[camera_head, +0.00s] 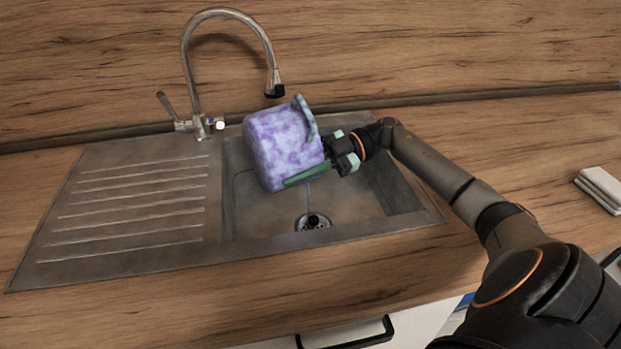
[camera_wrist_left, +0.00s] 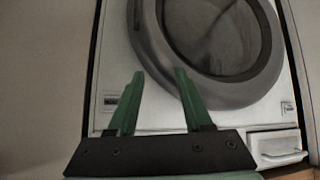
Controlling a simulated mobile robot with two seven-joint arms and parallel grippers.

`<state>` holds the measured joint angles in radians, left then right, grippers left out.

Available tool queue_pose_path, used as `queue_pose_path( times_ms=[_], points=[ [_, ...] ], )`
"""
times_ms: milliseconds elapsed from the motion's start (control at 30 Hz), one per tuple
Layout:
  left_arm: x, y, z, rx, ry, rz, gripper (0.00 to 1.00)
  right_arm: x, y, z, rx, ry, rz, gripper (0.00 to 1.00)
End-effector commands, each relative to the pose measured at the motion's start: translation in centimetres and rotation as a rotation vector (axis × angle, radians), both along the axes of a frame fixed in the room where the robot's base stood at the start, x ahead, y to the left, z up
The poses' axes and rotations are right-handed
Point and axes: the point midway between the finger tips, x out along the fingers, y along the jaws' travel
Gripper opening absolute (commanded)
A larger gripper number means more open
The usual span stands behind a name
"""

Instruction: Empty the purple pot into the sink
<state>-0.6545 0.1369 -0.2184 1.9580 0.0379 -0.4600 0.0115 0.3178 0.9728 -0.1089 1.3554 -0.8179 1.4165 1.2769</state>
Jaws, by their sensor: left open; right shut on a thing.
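The purple pot (camera_head: 280,145) is mottled lilac, with a pale handle-like loop at its upper right. It is tilted above the sink basin (camera_head: 250,215). My right gripper (camera_head: 322,160) is shut on the pot from its right side, with one green finger along its lower edge. The pot's mouth and contents cannot be made out. A thin bluish streak runs from below the pot toward the drain (camera_head: 313,222); it may be liquid. My left gripper (camera_wrist_left: 159,74) is open and empty in the left wrist view, away from the sink.
A tall curved tap (camera_head: 190,70) stands behind the sink, its spout near the pot's top. A ribbed draining board (camera_head: 130,205) lies left, clear. A pale folded stack (camera_head: 600,187) sits at the right. A washing machine (camera_wrist_left: 150,45) faces my left gripper.

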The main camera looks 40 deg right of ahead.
Motion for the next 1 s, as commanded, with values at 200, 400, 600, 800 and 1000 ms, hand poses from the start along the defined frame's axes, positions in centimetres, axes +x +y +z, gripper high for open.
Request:
queue_pose_path(
  times_ms=[200,400,600,800,1000],
  points=[
    [0.03,0.0,0.03,0.0,-0.001,0.0,0.5,0.0,-0.16,0.47,0.028,-0.013,-0.001,0.0],
    [0.04,-0.02,-0.01,0.0,-0.001,0.0,0.5,-0.04,-0.31,0.57,0.049,-0.017,-0.001,0.0],
    [0.05,-0.04,-0.05,-0.001,0.0,-0.001,0.5,-0.07,-0.48,0.66,0.07,-0.022,-0.001,0.0],
    [0.12,-0.07,-0.02,-0.001,-0.001,-0.001,0.5,-0.12,-0.62,0.81,0.092,-0.027,-0.001,0.0],
    [0.18,-0.11,0.02,-0.001,-0.003,-0.002,0.5,-0.17,-0.79,0.91,0.114,-0.032,-0.001,0.0]
  ],
)
